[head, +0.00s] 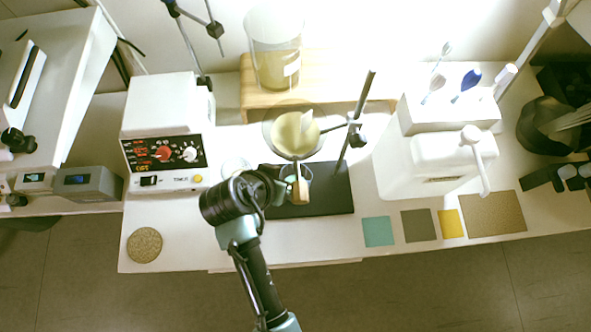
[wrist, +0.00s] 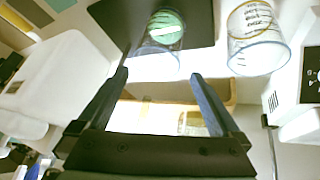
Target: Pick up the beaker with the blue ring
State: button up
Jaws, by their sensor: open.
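In the wrist view, a clear beaker (wrist: 258,55) with a bluish ring around its near edge and dark markings stands at the upper right, on the white bench. A second clear beaker (wrist: 165,35) with a green disc showing inside stands partly on the black stand base (wrist: 120,20). My gripper (wrist: 159,76) is open and empty; its fingers point towards the second beaker, with the blue-ringed one off to the right. In the head view, my gripper (head: 283,183) is over the stand base, and a faint clear rim (head: 236,167) shows left of it, mostly hidden by my arm.
A funnel (head: 297,132) hangs in the clamp of a metal stand (head: 356,125). A white control box (head: 165,135) is left and a white dispenser (head: 430,160) right. A large beaker (head: 275,55) stands on a wooden shelf (head: 335,90). The front left bench is mostly free.

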aim_at(302, 175)
jog(key=shift+s+x, duration=0.1)
jog(key=shift+x, duration=1.65)
jog(key=shift+s+x, duration=0.15)
jog(key=shift+x, duration=1.55)
jog(key=shift+f, duration=0.15)
jog(key=shift+c, duration=0.3)
jog(key=c, duration=1.3)
jog(key=shift+o, duration=0.2)
